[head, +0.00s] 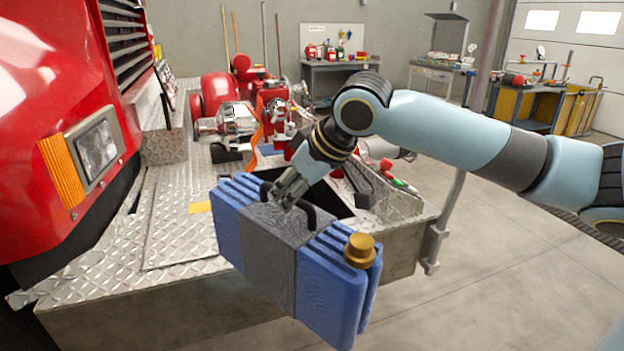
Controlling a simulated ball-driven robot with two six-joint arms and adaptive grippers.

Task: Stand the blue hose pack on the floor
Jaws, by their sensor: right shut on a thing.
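The blue hose pack (240,240) is a folded blue bundle with a grey band around its middle, a black handle on top and a brass coupling (359,250) at its right end. My right gripper (284,198) is shut on the black handle. The pack hangs tilted, its right end lower, in front of the open well in the diamond-plate bumper. It hides part of the bumper's front edge. The grey floor (500,270) lies to the right. My left gripper is not in view.
The red fire truck (60,130) fills the left side. The diamond-plate bumper (180,235) carries a pump with red parts and an orange strap (258,125). A metal post (448,215) stands at the bumper's right corner. Workbenches (340,68) line the back. The floor at right is clear.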

